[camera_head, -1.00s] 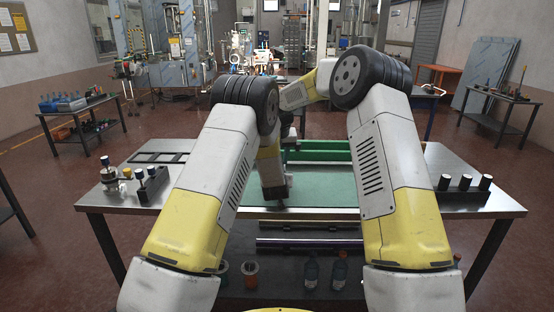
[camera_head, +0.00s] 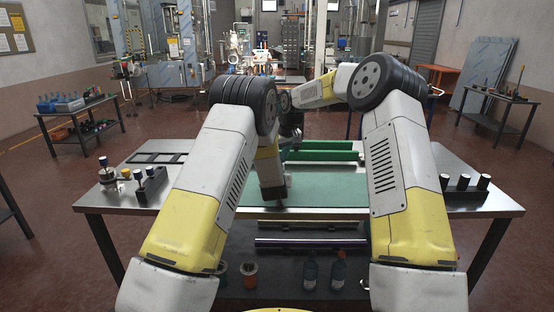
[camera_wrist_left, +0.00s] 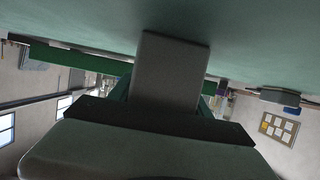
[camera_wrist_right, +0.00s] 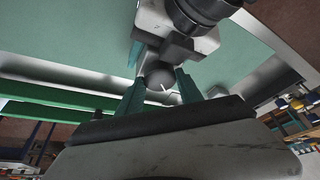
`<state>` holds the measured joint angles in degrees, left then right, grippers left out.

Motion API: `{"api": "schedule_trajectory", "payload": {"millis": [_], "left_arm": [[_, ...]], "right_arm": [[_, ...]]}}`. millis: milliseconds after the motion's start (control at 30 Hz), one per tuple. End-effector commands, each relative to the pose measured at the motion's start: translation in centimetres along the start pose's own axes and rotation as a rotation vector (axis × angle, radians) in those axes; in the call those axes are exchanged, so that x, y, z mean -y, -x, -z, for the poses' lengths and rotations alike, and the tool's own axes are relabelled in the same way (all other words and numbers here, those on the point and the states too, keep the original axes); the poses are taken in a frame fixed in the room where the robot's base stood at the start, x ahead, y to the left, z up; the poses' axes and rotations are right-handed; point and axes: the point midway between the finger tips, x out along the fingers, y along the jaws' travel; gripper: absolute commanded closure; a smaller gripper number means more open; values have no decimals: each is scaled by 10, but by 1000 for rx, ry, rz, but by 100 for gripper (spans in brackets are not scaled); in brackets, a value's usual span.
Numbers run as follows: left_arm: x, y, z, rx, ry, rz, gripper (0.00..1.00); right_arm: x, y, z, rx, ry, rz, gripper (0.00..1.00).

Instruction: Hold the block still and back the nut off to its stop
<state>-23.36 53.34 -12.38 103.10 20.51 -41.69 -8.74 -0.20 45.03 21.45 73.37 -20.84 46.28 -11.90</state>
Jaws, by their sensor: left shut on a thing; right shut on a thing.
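In the left wrist view a plain grey block (camera_wrist_left: 170,75) sits between the teal fingers of my left gripper (camera_wrist_left: 165,95), which is shut on it. In the head view my left gripper (camera_head: 274,194) points down over the green mat; the block is not distinct there. In the right wrist view a rounded grey piece with a white mark, seemingly the nut (camera_wrist_right: 160,77), sits between the teal fingers of my right gripper (camera_wrist_right: 159,92), shut on it. A dark part of the block or left gripper lies just beyond.
Racks of dark pegs with white caps stand left (camera_head: 150,183) and right (camera_head: 464,186). A black frame (camera_head: 157,157) lies at the back left.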

Motion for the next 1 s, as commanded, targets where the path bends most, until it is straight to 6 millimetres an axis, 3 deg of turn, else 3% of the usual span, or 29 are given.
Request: {"api": "schedule_trajectory", "payload": {"millis": [267,300,400,767,1000], "left_arm": [[1,0,-1,2,0,1,99],[1,0,-1,2,0,1,99],[1,0,-1,2,0,1,99],[1,0,-1,2,0,1,99],[1,0,-1,2,0,1,99]], "right_arm": [[1,0,-1,3,0,2,98],[1,0,-1,3,-1,2,51],[1,0,-1,3,-1,1,35],[0,4,0,0,-1,-1,35],[-1,44,0,-2,-1,-3,35]]}}
